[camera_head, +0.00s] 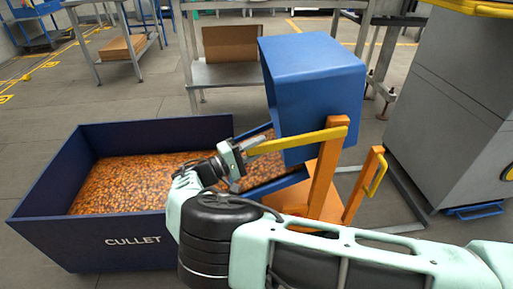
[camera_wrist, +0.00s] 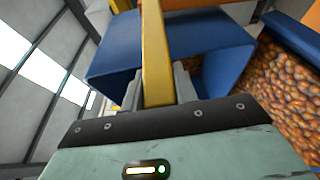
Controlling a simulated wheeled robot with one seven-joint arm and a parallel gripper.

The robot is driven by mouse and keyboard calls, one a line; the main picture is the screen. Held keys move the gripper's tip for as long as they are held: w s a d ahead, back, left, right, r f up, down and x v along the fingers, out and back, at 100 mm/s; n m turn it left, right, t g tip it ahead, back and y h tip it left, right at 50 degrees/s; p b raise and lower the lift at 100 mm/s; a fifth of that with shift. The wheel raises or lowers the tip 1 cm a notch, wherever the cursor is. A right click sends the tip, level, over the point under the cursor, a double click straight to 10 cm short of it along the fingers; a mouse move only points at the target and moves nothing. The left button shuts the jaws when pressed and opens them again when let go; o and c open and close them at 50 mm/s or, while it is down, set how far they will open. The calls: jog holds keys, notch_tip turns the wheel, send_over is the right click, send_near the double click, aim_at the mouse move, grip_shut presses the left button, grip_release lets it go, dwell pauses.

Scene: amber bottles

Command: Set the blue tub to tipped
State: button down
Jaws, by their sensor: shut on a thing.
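The blue tub (camera_head: 312,90) is held in an orange stand (camera_head: 325,180) and is tilted toward the cullet bin, with its open side facing down and left. A yellow lever bar (camera_head: 297,140) runs from the stand toward the bin. My gripper (camera_head: 243,150) is shut on the free end of this bar. In the wrist view the bar (camera_wrist: 155,55) sits between my two fingers (camera_wrist: 160,88), with the tub (camera_wrist: 215,45) behind it. Amber bottles (camera_head: 258,175) lie on the blue chute below the tub. The tub's inside is mostly hidden in the head view.
The dark blue cullet bin (camera_head: 60,235), full of amber bottles, stands left. An orange post with a yellow handle (camera_head: 376,175) is right of the stand. A large grey cabinet (camera_head: 450,100) stands at the right. Metal tables (camera_head: 225,72) are behind.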

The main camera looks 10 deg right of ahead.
jog(key=shift+d+f, duration=0.1)
jog(key=c, duration=1.1)
grip_release()
jog(key=b+v, duration=1.1)
jog(key=v, duration=0.6)
